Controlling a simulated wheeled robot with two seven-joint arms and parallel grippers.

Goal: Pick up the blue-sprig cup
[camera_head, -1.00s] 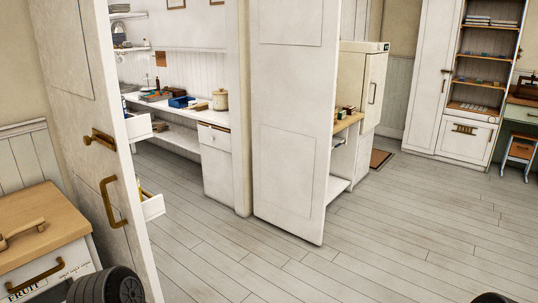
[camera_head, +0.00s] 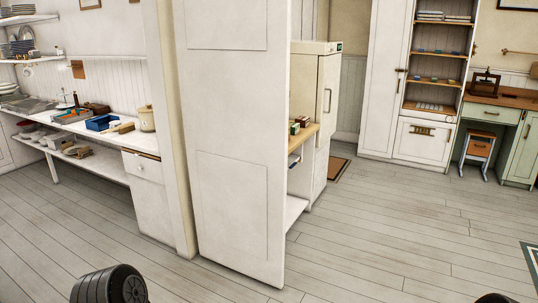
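I cannot make out the blue-sprig cup in this view. Small bluish items (camera_head: 440,52) stand on an upper shelf of the open shelving (camera_head: 433,79) at the back right, too small to tell what they are. Neither gripper shows. Only dark rounded parts of my own body are at the bottom edge.
A white open door or panel (camera_head: 235,150) stands tall in the middle. Left of it is a counter with a blue tray (camera_head: 101,122) and a cream canister (camera_head: 146,118). A cream fridge (camera_head: 318,100) stands behind the panel. The plank floor (camera_head: 400,230) at right is clear.

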